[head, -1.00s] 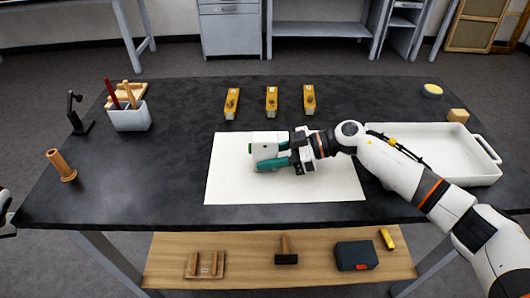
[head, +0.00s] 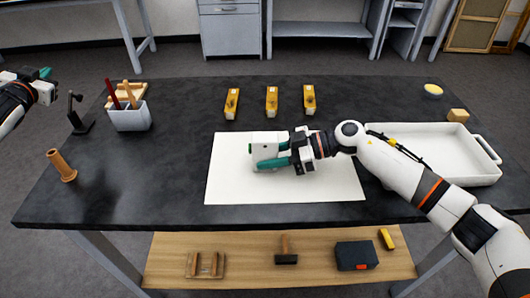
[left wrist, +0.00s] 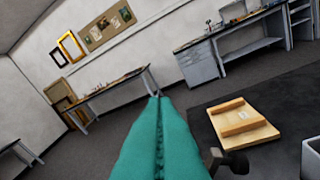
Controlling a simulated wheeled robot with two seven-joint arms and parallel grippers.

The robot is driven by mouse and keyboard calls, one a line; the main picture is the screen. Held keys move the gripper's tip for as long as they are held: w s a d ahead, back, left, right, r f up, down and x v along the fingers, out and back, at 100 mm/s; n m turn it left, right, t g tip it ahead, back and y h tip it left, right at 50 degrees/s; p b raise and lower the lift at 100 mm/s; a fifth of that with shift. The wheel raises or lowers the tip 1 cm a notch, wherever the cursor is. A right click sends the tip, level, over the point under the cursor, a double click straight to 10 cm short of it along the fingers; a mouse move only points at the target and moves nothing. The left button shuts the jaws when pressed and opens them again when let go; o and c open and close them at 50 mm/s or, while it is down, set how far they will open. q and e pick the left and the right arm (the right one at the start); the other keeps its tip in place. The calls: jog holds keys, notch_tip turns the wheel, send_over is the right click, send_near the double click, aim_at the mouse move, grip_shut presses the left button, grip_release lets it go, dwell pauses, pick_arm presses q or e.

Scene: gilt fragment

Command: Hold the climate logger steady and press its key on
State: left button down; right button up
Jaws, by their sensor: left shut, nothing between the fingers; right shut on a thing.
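The climate logger (head: 263,147) is a small white box with a green spot on its left side, standing on a white sheet (head: 230,187) in the middle of the dark table. My right gripper (head: 272,163) is shut on it from the right, its teal fingers lying across the logger's front. The fingers and wrist hide part of the logger. My left gripper (head: 44,73) is shut and empty, raised past the table's left edge, far from the logger. Its teal fingers (left wrist: 160,145) show pressed together in the left wrist view.
A white holder with tools (head: 130,118), a dark stand (head: 79,118) and a wooden cylinder (head: 62,166) are on the table's left side. Several yellow blocks (head: 271,100) lie behind the sheet. A white tray (head: 440,160) is at right.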

aim_at(250, 149)
pick_arm(q)
jog(key=s+d+r+n+t+h, duration=0.15)
jog(key=d+h, duration=0.45)
jog(key=d, duration=0.9)
jog(key=s+d+r+n+h, duration=0.1)
jog(key=s+d+h, duration=0.35)
jog(key=d, duration=0.95)
jog(key=s+d+f+g+h, duration=0.1)
jog(key=s+d+f+g, duration=0.1)
jog(key=f, duration=0.3)
jog(key=s+d+f+n+g+h, duration=0.1)
jog(key=s+d+f+h, duration=0.1)
jog(key=s+d+f, duration=0.2)
jog(key=s+d+f+n+g+h, duration=0.1)
jog(key=s+d+f+g, duration=0.1)
jog(key=f, duration=0.4)
jog(key=shift+s+d+f+g+h, duration=0.15)
jog(key=shift+s+d+g, duration=0.05)
jog(key=shift+s+d, duration=0.25)
jog(key=shift+s+d+f+g+h, duration=0.1)
jog(key=shift+s+d+f+g, duration=0.05)
jog(key=shift+s+d, duration=0.3)
jog(key=shift+d, duration=4.35)
jog(key=shift+d, duration=0.45)
